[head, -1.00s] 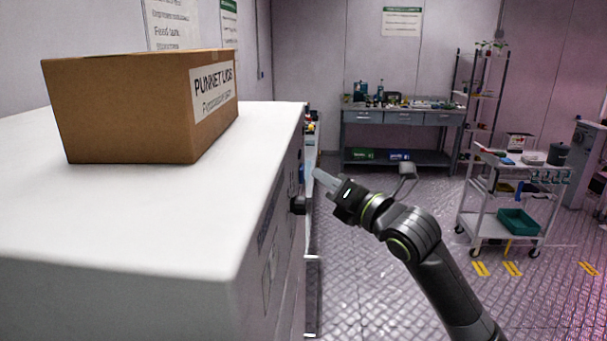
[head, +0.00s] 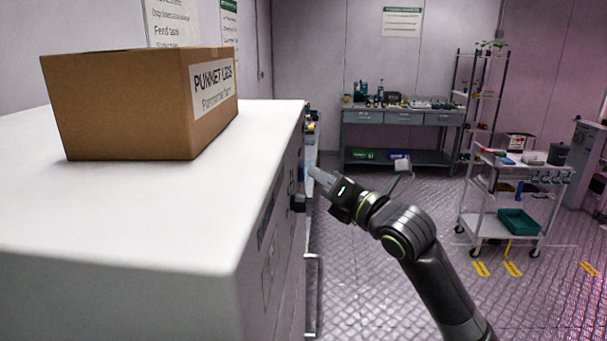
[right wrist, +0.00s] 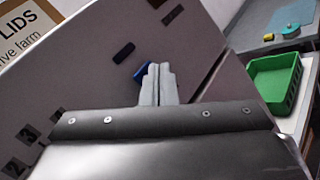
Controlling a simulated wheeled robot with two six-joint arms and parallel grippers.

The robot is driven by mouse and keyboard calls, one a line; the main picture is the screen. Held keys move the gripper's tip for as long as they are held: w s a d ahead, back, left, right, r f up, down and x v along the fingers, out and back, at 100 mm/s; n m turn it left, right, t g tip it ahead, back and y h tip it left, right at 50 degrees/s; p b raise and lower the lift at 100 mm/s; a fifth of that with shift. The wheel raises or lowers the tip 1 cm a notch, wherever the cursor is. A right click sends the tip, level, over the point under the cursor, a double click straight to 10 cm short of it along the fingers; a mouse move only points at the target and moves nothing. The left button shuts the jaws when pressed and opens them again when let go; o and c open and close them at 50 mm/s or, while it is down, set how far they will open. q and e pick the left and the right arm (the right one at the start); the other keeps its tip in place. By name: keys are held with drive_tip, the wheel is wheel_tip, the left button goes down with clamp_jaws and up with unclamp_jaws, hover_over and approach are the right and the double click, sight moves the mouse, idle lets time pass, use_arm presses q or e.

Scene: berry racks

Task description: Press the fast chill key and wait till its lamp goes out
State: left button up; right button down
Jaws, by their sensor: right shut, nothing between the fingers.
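The white cabinet (head: 150,215) fills the left of the head view, and its front face is seen at a steep slant. My right gripper (head: 316,173) is shut and empty, its fingertips at that face. In the right wrist view, the shut fingertips (right wrist: 158,72) overlap a blue key (right wrist: 141,71) on the panel and hide part of it. I cannot tell whether they touch or press it. A dark slot-like patch (right wrist: 123,53) sits above the key. No lit lamp can be made out. My left gripper is not in view.
A cardboard box labelled punnet lids (head: 125,108) stands on the cabinet top. A black knob (head: 298,203) juts from the front face below my gripper. A workbench (head: 403,117) stands at the back, and a cart with a green tray (head: 518,222) at right. The floor between is clear.

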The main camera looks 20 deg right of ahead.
drive_tip(key=shift+w+a, duration=0.2)
drive_tip(key=shift+a, duration=0.2)
idle(0.8)
drive_tip(key=shift+d, duration=0.1)
drive_tip(key=shift+s+d, duration=0.4)
drive_tip(key=shift+d, duration=0.25)
drive_tip(key=d, duration=0.1)
drive_tip(key=s+d, duration=0.1)
drive_tip(key=d, duration=0.1)
drive_tip(key=s+d, duration=0.1)
drive_tip(key=shift+d, duration=0.25)
idle(0.3)
idle(0.6)
